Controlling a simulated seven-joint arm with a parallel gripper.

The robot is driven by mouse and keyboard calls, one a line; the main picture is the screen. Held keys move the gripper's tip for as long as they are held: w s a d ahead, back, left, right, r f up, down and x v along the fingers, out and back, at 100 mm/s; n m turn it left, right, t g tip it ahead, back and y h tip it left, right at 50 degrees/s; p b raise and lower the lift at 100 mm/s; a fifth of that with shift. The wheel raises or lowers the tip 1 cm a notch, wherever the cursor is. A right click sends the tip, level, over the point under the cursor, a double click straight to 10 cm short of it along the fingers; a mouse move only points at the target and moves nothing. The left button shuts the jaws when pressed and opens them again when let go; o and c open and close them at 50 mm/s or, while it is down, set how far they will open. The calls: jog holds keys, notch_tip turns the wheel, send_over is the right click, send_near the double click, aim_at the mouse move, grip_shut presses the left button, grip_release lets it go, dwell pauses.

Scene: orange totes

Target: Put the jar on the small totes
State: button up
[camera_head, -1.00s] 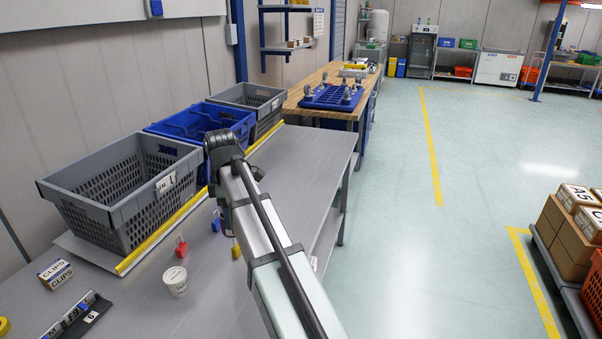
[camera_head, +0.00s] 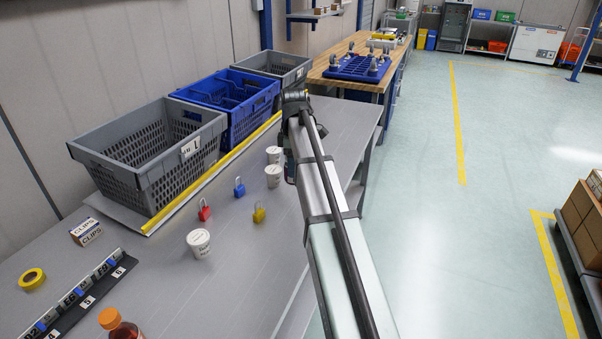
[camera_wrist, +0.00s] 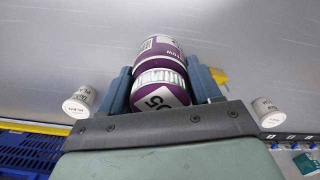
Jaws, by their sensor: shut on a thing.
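My gripper (camera_wrist: 162,80) is shut on the jar (camera_wrist: 160,66), which has a purple body and white labels. Its fingers press on both sides of it in the wrist view. In the head view my arm hides the jar and most of the gripper, above the right part of the grey table. Three totes stand along the wall on the left: a large grey tote (camera_head: 185,186), a blue tote (camera_head: 245,128) and a grey tote (camera_head: 297,78) at the far end. The blue tote also shows in the wrist view (camera_wrist: 25,150). I cannot tell which totes count as small.
White cups (camera_head: 198,243), (camera_head: 272,177), (camera_head: 274,155) stand on the table. Red (camera_head: 204,213), blue (camera_head: 239,189) and yellow (camera_head: 258,214) padlocks lie between them. A clips box (camera_head: 86,232), yellow tape (camera_head: 31,279) and an orange-capped bottle (camera_head: 115,324) are nearer. A yellow strip (camera_head: 200,188) edges the totes.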

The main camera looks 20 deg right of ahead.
jog(key=shift+f, duration=3.65)
jog(key=shift+f, duration=0.1)
jog(key=o, duration=1.3)
jog(key=shift+o, duration=0.2)
notch_tip(320, 180, up, 12)
jog(key=shift+r, duration=0.1)
